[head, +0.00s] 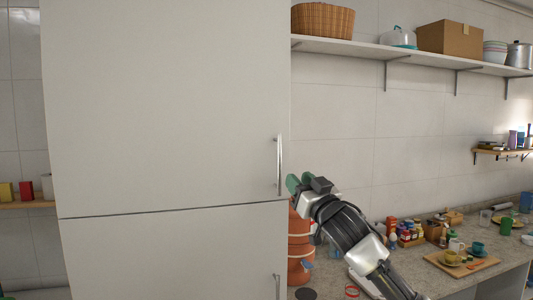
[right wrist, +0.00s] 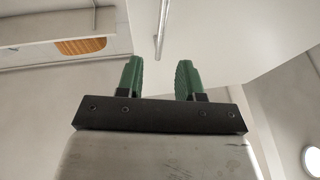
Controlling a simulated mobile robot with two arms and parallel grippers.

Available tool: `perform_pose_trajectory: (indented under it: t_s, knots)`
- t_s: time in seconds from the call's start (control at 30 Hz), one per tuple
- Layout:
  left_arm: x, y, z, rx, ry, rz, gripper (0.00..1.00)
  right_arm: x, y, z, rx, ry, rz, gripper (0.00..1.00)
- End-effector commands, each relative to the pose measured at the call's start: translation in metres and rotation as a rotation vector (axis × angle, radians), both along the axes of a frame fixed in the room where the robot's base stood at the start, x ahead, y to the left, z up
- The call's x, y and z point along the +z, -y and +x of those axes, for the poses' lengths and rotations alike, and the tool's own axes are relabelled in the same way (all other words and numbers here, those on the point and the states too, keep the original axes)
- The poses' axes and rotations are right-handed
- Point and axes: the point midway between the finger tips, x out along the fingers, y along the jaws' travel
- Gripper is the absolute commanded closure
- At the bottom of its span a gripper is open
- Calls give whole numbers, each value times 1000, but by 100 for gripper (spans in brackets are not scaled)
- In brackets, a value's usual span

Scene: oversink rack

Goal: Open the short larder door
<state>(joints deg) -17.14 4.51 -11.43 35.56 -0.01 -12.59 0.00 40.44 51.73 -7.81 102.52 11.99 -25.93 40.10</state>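A tall pale larder stands at the left and centre of the head view. Its upper door (head: 165,100) and lower door (head: 170,255) meet at a thin horizontal gap, and both look shut. A metal bar handle (head: 279,163) is upright at the upper door's right edge. A second handle (head: 277,286) shows on the lower door. My right gripper (head: 297,184) is just right of the upper handle's lower end. In the right wrist view its green fingers (right wrist: 160,80) are apart with nothing between them, and a handle (right wrist: 161,32) lies beyond the tips. My left gripper is not in view.
A wall shelf (head: 430,56) with a basket (head: 323,20) and a cardboard box (head: 449,38) is at upper right. The counter at right holds orange pots (head: 299,262), several jars and a wooden board (head: 462,265) with cups. Open space lies before the doors.

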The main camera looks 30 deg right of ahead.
Motion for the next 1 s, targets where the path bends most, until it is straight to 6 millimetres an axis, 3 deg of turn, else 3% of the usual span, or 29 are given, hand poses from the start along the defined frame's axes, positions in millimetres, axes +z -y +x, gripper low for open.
perform_pose_trajectory:
  t_s: [0.17, 0.6, 1.0]
  knots:
    - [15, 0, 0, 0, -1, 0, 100, 15, 0, 13, 2, 7, 2, 63]
    - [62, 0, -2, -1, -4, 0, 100, 43, 3, 84, 0, 6, 1, 63]
    - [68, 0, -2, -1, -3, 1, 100, 44, 3, 98, 1, 7, -2, 63]
